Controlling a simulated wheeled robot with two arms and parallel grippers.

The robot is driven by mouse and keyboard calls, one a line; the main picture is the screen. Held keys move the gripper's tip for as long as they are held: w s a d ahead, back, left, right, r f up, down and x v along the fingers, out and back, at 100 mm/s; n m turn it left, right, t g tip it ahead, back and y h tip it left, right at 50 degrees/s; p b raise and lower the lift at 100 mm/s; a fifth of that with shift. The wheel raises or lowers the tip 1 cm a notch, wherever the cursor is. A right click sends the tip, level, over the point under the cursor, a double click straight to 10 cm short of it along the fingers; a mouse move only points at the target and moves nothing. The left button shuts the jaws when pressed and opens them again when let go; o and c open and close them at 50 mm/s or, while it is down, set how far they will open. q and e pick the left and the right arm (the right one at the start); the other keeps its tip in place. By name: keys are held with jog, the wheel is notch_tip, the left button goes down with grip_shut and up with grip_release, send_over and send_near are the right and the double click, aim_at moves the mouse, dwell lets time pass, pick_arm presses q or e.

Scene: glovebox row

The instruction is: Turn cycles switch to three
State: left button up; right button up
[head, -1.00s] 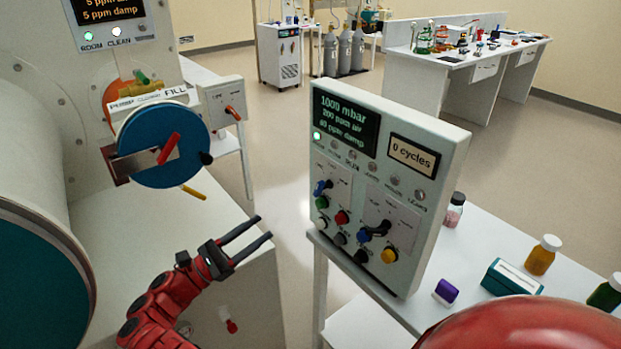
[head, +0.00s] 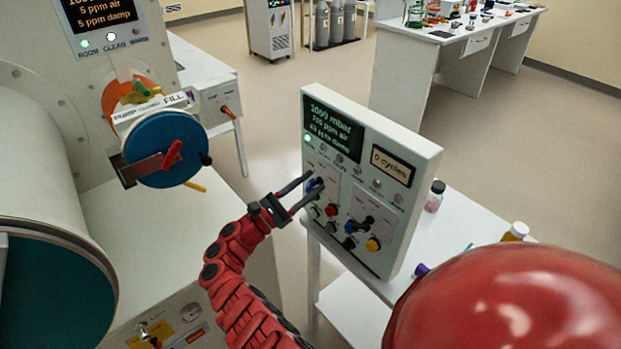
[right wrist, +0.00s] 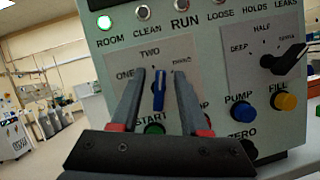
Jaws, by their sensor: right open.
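The cycles switch is a blue knob (right wrist: 159,92) on the upright control panel (head: 420,158), with the labels ONE, TWO and a third at the right, partly blurred. In the right wrist view its handle stands nearly upright, below TWO. My right gripper (right wrist: 161,78) is open, with one finger on each side of the knob; I cannot tell whether either finger touches it. In the head view the right gripper (head: 315,180) reaches the panel's left part and partly hides the knob. The display reads 0 cycles (head: 391,165). My left gripper is not in view.
Below the switch is a green START button (right wrist: 154,128). To the right are a black depth switch (right wrist: 288,58), a blue PUMP button (right wrist: 243,111) and a yellow FILL button (right wrist: 284,102).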

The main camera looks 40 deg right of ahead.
jog(key=shift+d+r, duration=0.1)
jog(key=shift+d, duration=0.15)
grip_shut()
dwell(0.3)
